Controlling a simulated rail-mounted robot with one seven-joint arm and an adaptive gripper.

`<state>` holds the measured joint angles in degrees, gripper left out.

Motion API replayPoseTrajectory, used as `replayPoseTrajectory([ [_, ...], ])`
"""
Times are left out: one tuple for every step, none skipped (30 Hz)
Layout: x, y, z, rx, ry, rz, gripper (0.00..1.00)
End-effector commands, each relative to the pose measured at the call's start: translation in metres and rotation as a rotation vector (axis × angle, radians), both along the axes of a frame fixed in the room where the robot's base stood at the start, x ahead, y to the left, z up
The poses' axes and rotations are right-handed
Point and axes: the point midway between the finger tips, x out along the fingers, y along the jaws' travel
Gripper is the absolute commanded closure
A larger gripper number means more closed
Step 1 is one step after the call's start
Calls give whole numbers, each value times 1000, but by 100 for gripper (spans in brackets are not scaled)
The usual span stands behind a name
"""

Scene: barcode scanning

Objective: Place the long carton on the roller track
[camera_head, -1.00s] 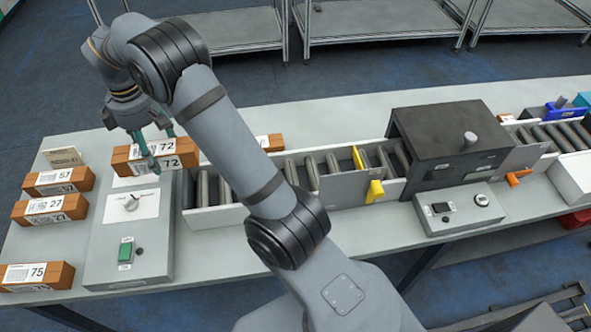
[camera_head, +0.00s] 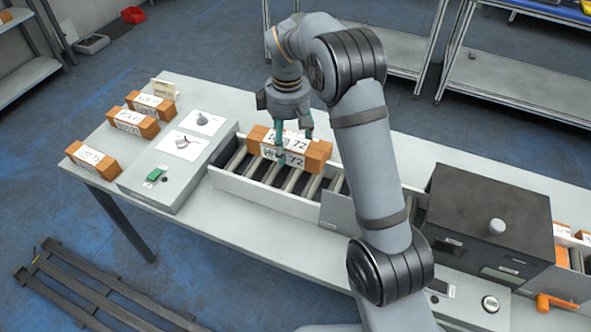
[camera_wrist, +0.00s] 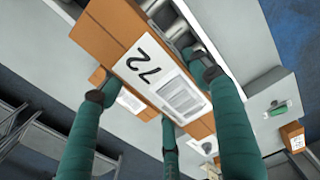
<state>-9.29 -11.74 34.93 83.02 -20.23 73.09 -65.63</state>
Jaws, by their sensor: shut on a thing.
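The long carton (camera_head: 318,152), orange-brown with white labels reading 72, is held between the green fingers of my gripper (camera_head: 293,146). It is over the left section of the roller track (camera_head: 246,190), lying across several rollers. I cannot tell whether its underside touches them. In the wrist view the carton (camera_wrist: 103,32) fills the upper middle, with its 72 label facing the camera and the green fingers around it.
Several smaller labelled cartons (camera_head: 93,158) stand at the left end of the table. A grey control box (camera_head: 178,178) with a green switch adjoins the track's left end. A dark scanner housing (camera_head: 487,222) covers the track farther right.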

Motion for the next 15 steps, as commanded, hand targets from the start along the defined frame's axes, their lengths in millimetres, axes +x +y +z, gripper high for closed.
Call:
replayPoseTrajectory([
  [0,-1,-11,-2,2,0,82],
  [0,-1,-16,-2,3,-1,82],
  [0,-1,-22,-1,2,-3,82],
  [0,-2,-25,-1,0,-2,82],
  [0,-2,-28,-2,1,-2,82],
  [1,-2,-31,-1,-1,-2,82],
  [1,-2,-33,-1,-1,-2,82],
  [1,-2,-35,-1,-1,-3,82],
  [1,-2,-39,0,-1,-3,82],
  [1,-2,-43,-1,0,-3,82],
  [0,-2,-48,-1,2,-3,82],
  [0,-2,-54,-2,3,-2,82],
  [0,-2,-58,-2,1,-1,82],
  [1,-2,-62,-2,1,-2,82],
  [1,-2,-66,-1,0,-2,82],
])
